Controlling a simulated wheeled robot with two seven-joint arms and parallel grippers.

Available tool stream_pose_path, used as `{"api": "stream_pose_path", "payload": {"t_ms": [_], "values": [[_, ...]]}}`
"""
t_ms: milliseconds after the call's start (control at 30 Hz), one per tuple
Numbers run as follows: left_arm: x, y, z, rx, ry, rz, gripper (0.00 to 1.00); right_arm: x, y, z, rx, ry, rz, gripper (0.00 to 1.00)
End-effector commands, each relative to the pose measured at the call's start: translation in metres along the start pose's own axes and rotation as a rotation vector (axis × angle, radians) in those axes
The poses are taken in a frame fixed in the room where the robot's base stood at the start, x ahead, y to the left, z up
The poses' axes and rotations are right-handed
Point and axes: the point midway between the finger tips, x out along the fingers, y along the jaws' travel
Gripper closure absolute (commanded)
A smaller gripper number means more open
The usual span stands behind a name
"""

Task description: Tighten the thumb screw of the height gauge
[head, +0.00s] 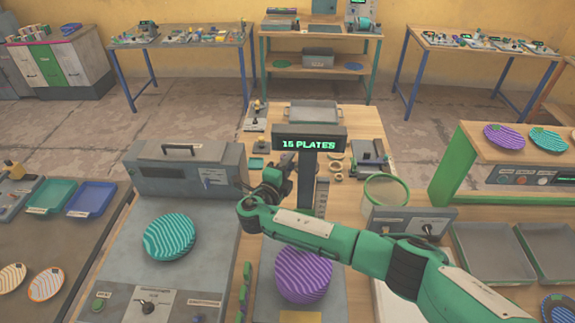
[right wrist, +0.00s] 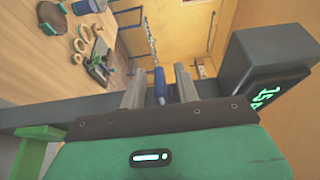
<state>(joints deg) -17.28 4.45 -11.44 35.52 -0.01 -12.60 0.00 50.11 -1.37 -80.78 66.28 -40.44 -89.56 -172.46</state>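A grey post with a scale (head: 320,199) stands mid-table under the lit "15 PLATES" display (head: 309,143); it appears to be the height gauge. My right gripper (head: 277,176) is just left of the post, partly hidden behind my own wrist. In the right wrist view the two fingers (right wrist: 160,88) are apart. A small blue cylinder (right wrist: 160,82) shows between them with gaps on both sides; I cannot tell whether it is the thumb screw or something farther off. The thumb screw is not clearly visible in the head view. My left gripper is not in view.
A teal striped plate (head: 169,237) lies on the left press bed and a purple striped plate (head: 303,270) in front of the post. Grey trays (head: 545,249) are at the far right.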

Motion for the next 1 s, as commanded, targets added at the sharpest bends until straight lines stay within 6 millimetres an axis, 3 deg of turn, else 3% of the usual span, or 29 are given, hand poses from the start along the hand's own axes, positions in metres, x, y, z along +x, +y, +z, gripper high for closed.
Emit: {"api": "stream_pose_path", "payload": {"t_ms": [33, 167, 200, 667, 1000], "values": [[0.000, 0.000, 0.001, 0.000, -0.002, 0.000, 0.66, 0.000, 0.000, 0.000, 0.000, 0.000, 0.000, 0.72], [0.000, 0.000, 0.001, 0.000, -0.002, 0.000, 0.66, 0.000, 0.000, 0.000, 0.000, 0.000, 0.000, 0.98], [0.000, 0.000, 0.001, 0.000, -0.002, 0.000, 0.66, 0.000, 0.000, 0.000, 0.000, 0.000, 0.000, 1.00], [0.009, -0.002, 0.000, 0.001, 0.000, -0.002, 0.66, 0.000, 0.003, 0.000, 0.030, 0.002, -0.079, 1.00], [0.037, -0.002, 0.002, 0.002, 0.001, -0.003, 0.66, 0.000, 0.006, 0.000, 0.125, 0.001, -0.306, 1.00]]}}
